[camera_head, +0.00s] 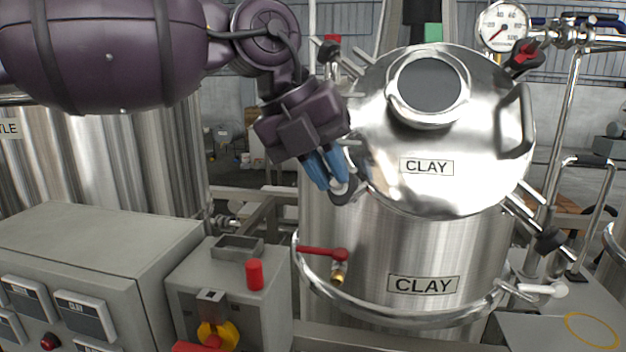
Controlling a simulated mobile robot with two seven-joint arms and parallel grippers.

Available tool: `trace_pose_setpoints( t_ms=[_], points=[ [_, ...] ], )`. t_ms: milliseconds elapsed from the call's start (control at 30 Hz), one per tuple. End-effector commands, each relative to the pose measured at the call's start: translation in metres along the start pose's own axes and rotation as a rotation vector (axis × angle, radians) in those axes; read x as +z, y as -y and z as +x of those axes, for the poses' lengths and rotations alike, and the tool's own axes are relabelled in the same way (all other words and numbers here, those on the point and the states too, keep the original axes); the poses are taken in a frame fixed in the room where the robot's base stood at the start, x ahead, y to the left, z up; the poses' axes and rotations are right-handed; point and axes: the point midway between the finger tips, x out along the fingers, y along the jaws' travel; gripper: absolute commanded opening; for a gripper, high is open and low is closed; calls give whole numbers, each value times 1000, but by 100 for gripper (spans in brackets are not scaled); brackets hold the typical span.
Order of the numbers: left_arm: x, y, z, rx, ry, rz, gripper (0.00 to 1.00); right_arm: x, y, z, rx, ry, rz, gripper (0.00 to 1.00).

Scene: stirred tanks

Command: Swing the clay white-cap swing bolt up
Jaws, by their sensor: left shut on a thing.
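The clay tank (410,245) is a shiny steel vessel with a domed lid (475,160), both labelled CLAY. A white-capped swing bolt (543,289) sticks out to the right, low at the tank's right side. My left gripper (335,182), with blue fingers, is at the lid's left edge, well away from the white cap. It is shut on a dark grey curved piece (345,192), partly hidden by the fingers. My right gripper is not in view.
A red-capped bolt (525,55) and a black-capped bolt (550,240) stand at the lid's right. A red-handled valve (322,252) is on the tank front. A pressure gauge (503,27) stands behind. A control box (230,295) and a grey cabinet (95,250) fill the lower left.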

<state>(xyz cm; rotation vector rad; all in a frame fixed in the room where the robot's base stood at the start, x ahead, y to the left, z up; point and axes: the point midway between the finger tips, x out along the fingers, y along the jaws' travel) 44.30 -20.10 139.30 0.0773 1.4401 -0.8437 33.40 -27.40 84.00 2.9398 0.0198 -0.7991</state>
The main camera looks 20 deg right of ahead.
Motion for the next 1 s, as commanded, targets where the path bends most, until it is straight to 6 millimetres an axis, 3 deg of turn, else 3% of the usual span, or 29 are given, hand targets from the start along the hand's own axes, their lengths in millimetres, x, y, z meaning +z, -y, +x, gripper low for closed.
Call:
trace_pose_setpoints(
  t_ms=[233, 767, 800, 933, 1000],
  points=[
    [6, 12, -4, -8, 13, 6, 0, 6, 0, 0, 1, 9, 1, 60],
    [7, 16, -5, -10, 14, 8, 0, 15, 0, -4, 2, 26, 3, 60],
    [7, 16, -5, -11, 14, 8, 17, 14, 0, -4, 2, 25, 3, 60],
    [7, 15, -4, -9, 12, 7, 37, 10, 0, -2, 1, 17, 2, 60],
    [6, 14, -3, -8, 10, 6, 37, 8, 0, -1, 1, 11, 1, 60]
  ],
)
